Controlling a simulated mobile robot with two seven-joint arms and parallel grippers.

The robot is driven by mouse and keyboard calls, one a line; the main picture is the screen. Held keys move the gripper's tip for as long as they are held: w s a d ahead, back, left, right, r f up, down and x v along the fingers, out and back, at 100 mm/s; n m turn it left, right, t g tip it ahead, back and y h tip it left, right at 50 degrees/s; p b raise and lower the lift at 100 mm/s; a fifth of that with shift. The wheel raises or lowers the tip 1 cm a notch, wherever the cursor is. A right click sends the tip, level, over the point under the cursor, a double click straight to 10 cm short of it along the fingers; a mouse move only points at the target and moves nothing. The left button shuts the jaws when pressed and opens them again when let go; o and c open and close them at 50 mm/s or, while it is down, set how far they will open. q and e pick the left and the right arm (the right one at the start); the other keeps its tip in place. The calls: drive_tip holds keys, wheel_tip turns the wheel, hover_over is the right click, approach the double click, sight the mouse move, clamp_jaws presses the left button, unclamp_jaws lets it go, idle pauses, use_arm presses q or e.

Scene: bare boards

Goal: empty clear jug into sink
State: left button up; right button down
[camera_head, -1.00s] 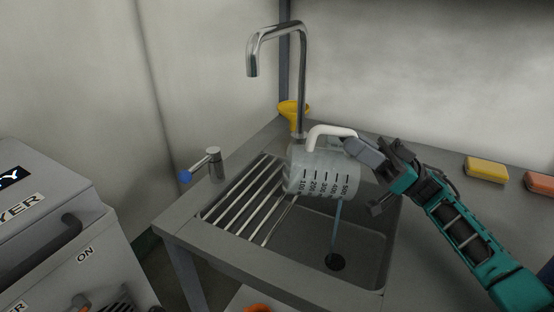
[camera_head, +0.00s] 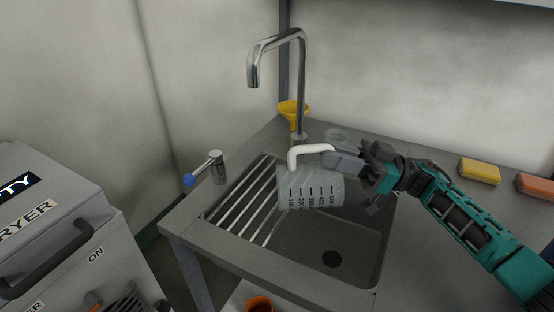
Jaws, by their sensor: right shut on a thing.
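My right gripper (camera_head: 334,158) is shut on the jug's white handle (camera_head: 296,154). No stream shows from the jug, and the sink floor around the dark drain (camera_head: 331,259) is visible. My left gripper is not in view.
A metal rack (camera_head: 247,205) covers the sink's left part. A tall tap (camera_head: 302,85) and a yellow funnel (camera_head: 292,112) stand behind. A blue-tipped lever (camera_head: 204,169) is at the left. Yellow (camera_head: 480,171) and orange (camera_head: 538,185) sponges lie on the right counter.

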sight(312, 153)
drive_tip(key=shift+r, duration=0.1)
drive_tip(key=shift+a+r+p, duration=0.15)
drive_tip(key=shift+a+p, duration=0.05)
drive_tip(key=shift+p, duration=0.35)
drive_tip(key=a+h+p, duration=0.2)
drive_tip(key=p, duration=0.1)
drive_tip(key=a+h+p, duration=0.1)
drive_tip(key=shift+w+a+f, duration=0.1)
drive_tip(key=shift+w+f, duration=0.05)
drive_tip(key=shift+f, duration=0.1)
drive_tip(key=shift+a+f+h+p, duration=0.1)
drive_tip(key=shift+a+h+p, duration=0.2)
drive_tip(key=shift+a+h, duration=0.1)
drive_tip(key=a+r+h, duration=0.1)
drive_tip(key=a+h, duration=1.1)
drive_tip(key=h, duration=0.1)
drive_tip(key=shift+w+a+g, duration=0.35)
drive_tip(key=shift+g, duration=0.05)
drive_tip(key=shift+s, duration=0.1)
